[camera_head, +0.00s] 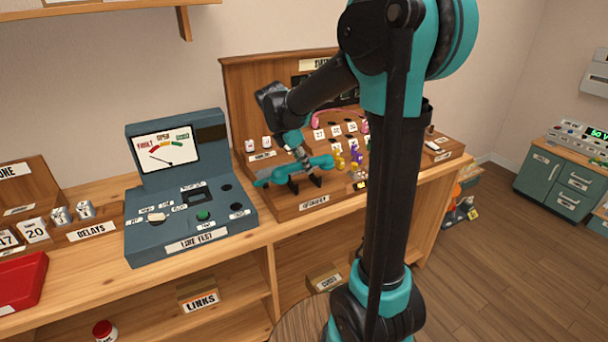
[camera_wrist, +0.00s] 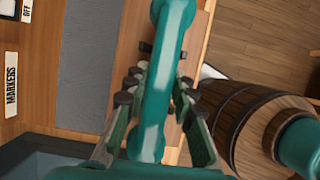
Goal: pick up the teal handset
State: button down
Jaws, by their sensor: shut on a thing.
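The teal handset (camera_head: 318,163) is a long bar with thicker ends, held roughly level over the front left of the wooden switchboard (camera_head: 285,207). My gripper (camera_head: 300,158) comes down on its middle from above. In the wrist view the handset (camera_wrist: 158,75) runs lengthwise between the fingers of my gripper (camera_wrist: 156,100), which are shut on it from both sides. Dark prongs (camera_head: 317,181) show just below the handset in the head view. I cannot tell whether the handset touches them.
A blue-grey line test box (camera_head: 150,235) stands left of the switchboard. Pegs and small coloured figures (camera_head: 356,156) stand on the board right of my gripper. A red tray (camera_head: 22,280) lies at the far left. A shelf labelled LINKS (camera_head: 200,301) is below the bench.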

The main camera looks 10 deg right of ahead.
notch_tip(320, 180, up, 16)
jog(key=shift+f, duration=0.2)
jog(key=shift+w, duration=0.1)
